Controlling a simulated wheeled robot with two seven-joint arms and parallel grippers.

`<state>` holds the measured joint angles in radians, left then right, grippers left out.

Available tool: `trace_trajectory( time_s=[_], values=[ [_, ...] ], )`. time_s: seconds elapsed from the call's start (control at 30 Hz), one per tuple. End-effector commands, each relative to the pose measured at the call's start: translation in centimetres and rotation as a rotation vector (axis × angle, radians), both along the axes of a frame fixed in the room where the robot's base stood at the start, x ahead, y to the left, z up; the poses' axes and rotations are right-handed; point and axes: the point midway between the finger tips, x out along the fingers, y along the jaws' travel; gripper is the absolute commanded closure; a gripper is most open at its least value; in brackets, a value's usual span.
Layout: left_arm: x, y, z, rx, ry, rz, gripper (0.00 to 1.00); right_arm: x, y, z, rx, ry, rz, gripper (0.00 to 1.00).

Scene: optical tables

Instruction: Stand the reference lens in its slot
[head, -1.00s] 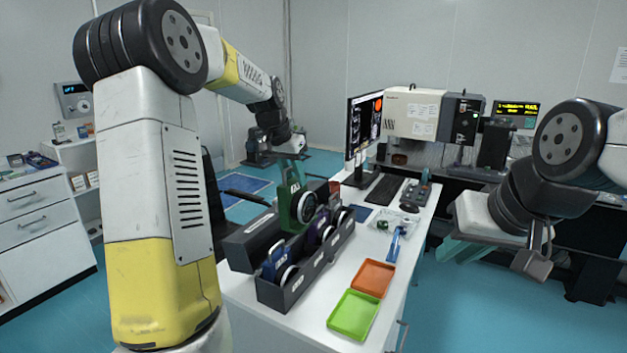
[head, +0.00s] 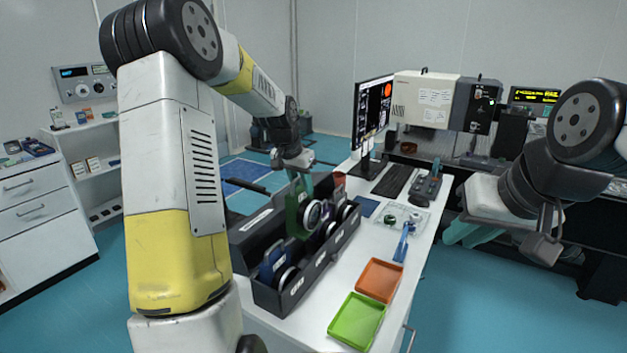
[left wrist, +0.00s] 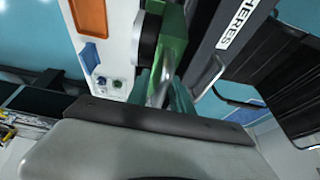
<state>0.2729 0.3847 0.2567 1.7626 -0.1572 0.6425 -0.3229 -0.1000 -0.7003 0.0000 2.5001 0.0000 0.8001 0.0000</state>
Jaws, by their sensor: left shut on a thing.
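The reference lens, in a green mount (head: 295,213) with a round black-rimmed glass, is upright at the black lens rack (head: 318,272). My left gripper (head: 302,184) is shut on the top of the mount. The mount's lower part is down among the rack walls; I cannot tell whether its foot rests in a slot. In the left wrist view the green mount (left wrist: 174,38) sits between the teal fingers. My right gripper (head: 468,233) hangs at the right, away from the rack; its jaw opening is unclear.
A blue-mounted lens (head: 273,262) stands in the rack's near end, and purple and dark ones stand behind the green mount. An orange tray (head: 380,280), a green tray (head: 357,320) and a blue tool (head: 404,243) lie right of the rack. A monitor (head: 373,118) stands further back.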

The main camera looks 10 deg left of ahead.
Motion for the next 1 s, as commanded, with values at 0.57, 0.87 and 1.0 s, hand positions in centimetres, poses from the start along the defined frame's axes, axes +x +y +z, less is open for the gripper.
trace_trajectory(
  time_s=[0.57,0.87,1.0],
  values=[
    [0.0,0.0,-3.8,0.0,-0.001,0.001,1.0,0.0,0.0,0.0,0.0,0.0,0.0,0.81],
    [0.1,0.0,-5.7,-0.001,-0.003,0.002,1.0,0.0,0.0,0.0,0.0,0.0,0.0,0.81],
    [0.0,0.0,-6.7,-0.001,-0.001,0.001,1.0,0.0,0.0,0.0,0.0,0.0,0.0,0.81]
  ],
)
